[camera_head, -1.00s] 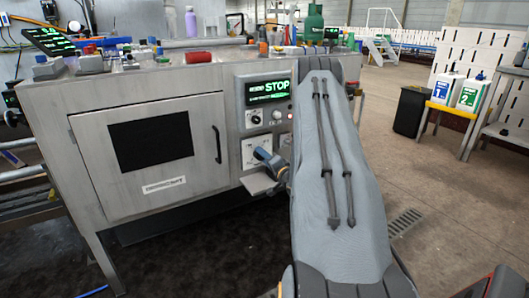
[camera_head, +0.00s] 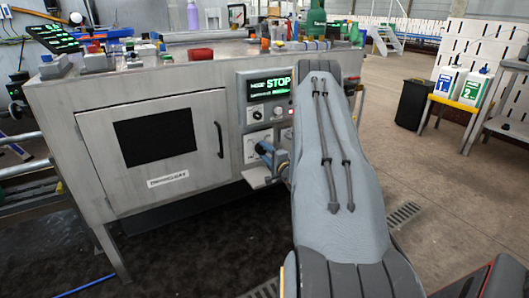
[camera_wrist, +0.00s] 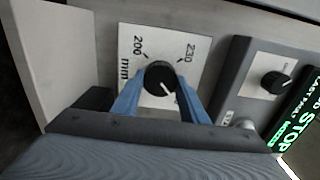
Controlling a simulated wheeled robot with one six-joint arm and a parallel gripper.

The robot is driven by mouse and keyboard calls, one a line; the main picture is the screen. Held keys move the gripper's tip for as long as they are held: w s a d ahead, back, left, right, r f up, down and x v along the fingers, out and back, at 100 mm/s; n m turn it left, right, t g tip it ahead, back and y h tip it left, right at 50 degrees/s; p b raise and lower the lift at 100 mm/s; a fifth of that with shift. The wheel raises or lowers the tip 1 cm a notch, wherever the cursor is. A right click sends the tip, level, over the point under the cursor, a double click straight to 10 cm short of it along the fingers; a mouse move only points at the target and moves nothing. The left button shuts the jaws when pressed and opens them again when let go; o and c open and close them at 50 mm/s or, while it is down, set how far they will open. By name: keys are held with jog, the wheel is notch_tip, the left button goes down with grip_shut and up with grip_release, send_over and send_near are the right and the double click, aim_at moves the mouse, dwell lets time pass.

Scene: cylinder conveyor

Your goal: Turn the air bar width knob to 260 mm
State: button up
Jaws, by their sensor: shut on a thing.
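The air bar width knob is a black round knob (camera_wrist: 160,76) on a white dial plate (camera_wrist: 196,46) in the wrist view. The plate shows 200, 230 and mm. The knob's white pointer line points to the lower right, away from the 200 and 230 marks. The plate's lower right part is hidden by a finger, and no 260 mark shows. My gripper (camera_wrist: 161,88) has its two blue fingers on either side of the knob, shut on it. In the head view my gripper (camera_head: 266,151) is at the plate below the display, and the knob is hidden.
A second black knob (camera_wrist: 276,82) is on the panel to the right in the wrist view. A green display (camera_head: 269,88) reads STOP. A small metal shelf (camera_head: 259,179) juts out just below my gripper. The cabinet door (camera_head: 150,180) with its handle is to the left.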

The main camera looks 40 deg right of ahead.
jog(key=o, duration=1)
jog(key=shift+o, duration=0.2)
jog(key=s+a+p, duration=0.1)
jog(key=s, duration=0.6)
jog(key=shift+s, duration=0.4)
jog(key=shift+w+a, duration=0.1)
